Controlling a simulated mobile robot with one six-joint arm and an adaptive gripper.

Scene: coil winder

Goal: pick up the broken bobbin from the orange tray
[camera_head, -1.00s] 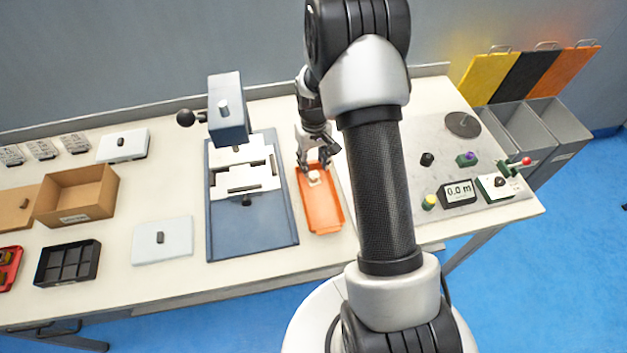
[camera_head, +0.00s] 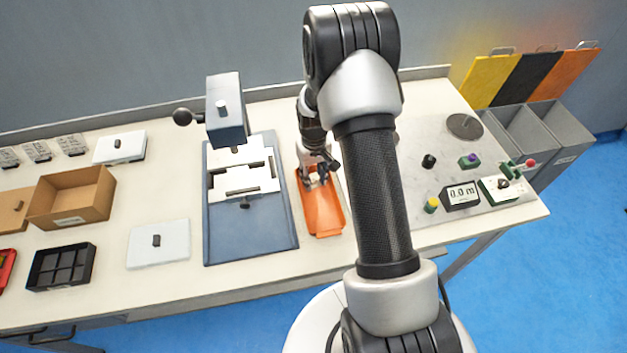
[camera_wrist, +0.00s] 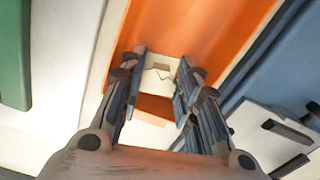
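The orange tray (camera_head: 323,215) lies on the bench to the right of the blue-grey winder plate; it fills the upper middle of the wrist view (camera_wrist: 200,28). The broken bobbin (camera_wrist: 160,68), a small whitish piece with a jagged crack, is in the tray. My gripper (camera_wrist: 160,83) is down at the tray, with one finger on each side of the bobbin. The fingers are apart and look close to its sides; I cannot tell whether they touch it. In the head view my gripper (camera_head: 317,178) hides the bobbin.
The winder press (camera_head: 226,110) with its black-knobbed lever stands close on the left. A grey control board (camera_head: 440,150) with buttons and a meter lies on the right. A cardboard box (camera_head: 75,198) and a black divided tray (camera_head: 62,266) are at the left.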

